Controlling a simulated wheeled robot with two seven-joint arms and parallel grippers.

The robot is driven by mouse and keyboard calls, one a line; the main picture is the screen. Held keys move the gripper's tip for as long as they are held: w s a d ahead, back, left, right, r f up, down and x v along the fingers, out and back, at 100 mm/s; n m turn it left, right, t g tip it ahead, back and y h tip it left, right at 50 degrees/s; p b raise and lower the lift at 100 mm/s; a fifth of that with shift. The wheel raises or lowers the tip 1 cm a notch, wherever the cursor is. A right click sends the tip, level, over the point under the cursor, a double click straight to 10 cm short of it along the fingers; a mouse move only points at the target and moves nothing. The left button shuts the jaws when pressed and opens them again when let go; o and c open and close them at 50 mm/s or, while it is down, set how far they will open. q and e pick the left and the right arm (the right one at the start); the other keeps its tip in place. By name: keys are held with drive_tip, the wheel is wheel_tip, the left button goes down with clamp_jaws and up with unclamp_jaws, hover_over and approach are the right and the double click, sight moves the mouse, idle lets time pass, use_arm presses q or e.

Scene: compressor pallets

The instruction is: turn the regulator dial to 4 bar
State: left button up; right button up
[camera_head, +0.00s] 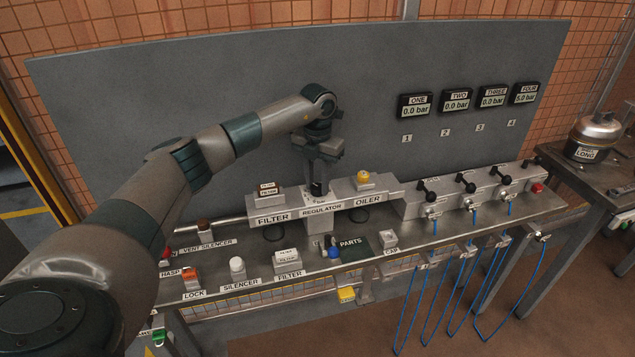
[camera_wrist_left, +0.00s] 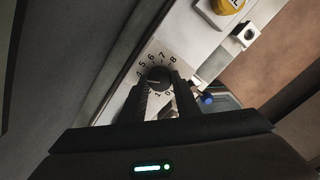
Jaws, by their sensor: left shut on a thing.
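The regulator (camera_head: 322,210) stands on the bench between the filter and the oiler blocks. The fingers hide part of the scale. My right gripper is not in view.
The filter (camera_head: 268,208) and the oiler (camera_head: 364,190) with its yellow cap stand close on either side. Valves with black handles (camera_head: 422,190) are to the right. Gauges ONE (camera_head: 415,106), TWO and THREE read 0.0 bar; FOUR (camera_head: 525,94) seems to read 5.0 bar.

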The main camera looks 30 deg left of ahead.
use_arm(q)
drive_tip(key=shift+r, duration=0.1)
drive_tip(key=o, duration=1.1)
drive_tip(key=shift+c, duration=0.2)
wheel_tip(320, 180, up, 8)
drive_tip(key=b, duration=0.3)
wheel_tip(320, 180, up, 8)
drive_tip(key=b, duration=0.2)
hover_over(318, 186)
drive_tip(key=shift+s+r, duration=0.15)
drive_tip(key=shift+r, duration=0.5)
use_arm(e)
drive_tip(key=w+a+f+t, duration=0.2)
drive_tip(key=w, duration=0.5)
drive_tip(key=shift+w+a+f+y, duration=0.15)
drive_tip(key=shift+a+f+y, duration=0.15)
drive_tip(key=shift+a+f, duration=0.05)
